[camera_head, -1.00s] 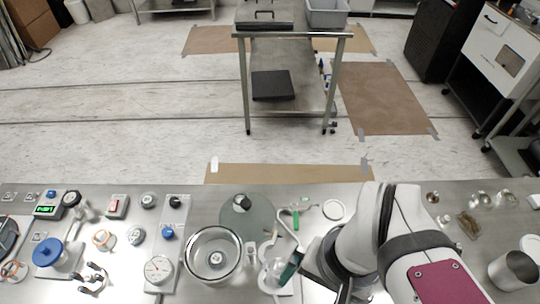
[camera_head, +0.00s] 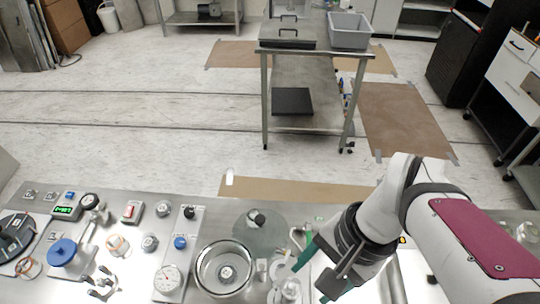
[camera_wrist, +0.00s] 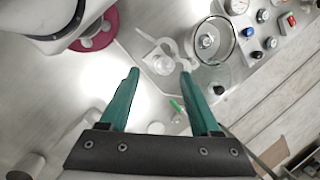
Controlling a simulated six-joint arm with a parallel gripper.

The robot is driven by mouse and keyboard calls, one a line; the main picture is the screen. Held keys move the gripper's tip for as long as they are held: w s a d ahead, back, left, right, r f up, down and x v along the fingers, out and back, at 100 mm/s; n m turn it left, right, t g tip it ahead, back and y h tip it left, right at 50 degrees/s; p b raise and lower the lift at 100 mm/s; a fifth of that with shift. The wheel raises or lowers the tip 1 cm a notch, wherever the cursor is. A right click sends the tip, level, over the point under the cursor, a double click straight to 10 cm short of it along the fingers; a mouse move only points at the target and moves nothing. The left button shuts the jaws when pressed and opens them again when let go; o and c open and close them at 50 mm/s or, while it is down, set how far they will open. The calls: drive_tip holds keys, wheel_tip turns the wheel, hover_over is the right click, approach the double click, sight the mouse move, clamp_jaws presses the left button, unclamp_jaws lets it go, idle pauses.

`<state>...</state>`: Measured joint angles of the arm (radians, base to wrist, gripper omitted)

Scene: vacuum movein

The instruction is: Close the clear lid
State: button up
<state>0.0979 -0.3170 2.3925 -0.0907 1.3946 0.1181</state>
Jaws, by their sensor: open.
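A clear round lid (camera_head: 262,240) with a black knob (camera_head: 256,217) lies just behind an open round glass chamber (camera_head: 199,272); it does not cover the chamber. I cannot tell whether the lid is hinged. In the wrist view the lid (camera_wrist: 207,76) and the chamber (camera_wrist: 228,25) are at the upper right. My gripper (camera_head: 314,279) is to the right of the chamber, with its green fingers apart. In the wrist view the gripper (camera_wrist: 159,72) is open, with nothing held between its fingers; the lid is beyond the right finger.
A gauge (camera_head: 167,279) and a panel with knobs stand left of the chamber. Several switches and a blue-topped device (camera_head: 62,252) fill the left bench.

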drive_tip(key=w+m+y, duration=0.1)
drive_tip(key=w+m, duration=0.1)
drive_tip(key=w, duration=0.1)
drive_tip(key=w+d+f+m+y, duration=0.1)
drive_tip(key=w+m, duration=0.1)
drive_tip(key=w, duration=0.2)
drive_tip(key=w+m+y, duration=0.1)
drive_tip(key=w+m, duration=0.1)
drive_tip(key=w, duration=0.2)
drive_tip(key=shift+w+d+f, duration=0.15)
drive_tip(key=shift+f, duration=0.15)
drive_tip(key=c, duration=0.5)
drive_tip(key=w+f+m, duration=0.1)
drive_tip(key=w, duration=0.1)
drive_tip(key=w+d+f+m+y, duration=0.1)
drive_tip(key=w, duration=0.1)
drive_tip(key=w+d+f+m+t, duration=0.1)
drive_tip(key=w, duration=0.1)
drive_tip(key=shift+w+d+m+y, duration=0.1)
drive_tip(key=shift+w+m+y, duration=0.2)
drive_tip(key=shift+m, duration=0.1)
clamp_jaws()
hover_over(275, 226)
drive_tip(key=d, duration=0.2)
drive_tip(key=f, duration=0.8)
drive_tip(key=shift+a, duration=0.2)
drive_tip(key=shift+a+f, duration=0.1)
drive_tip(key=shift+a, duration=0.5)
drive_tip(key=shift+a, duration=0.15)
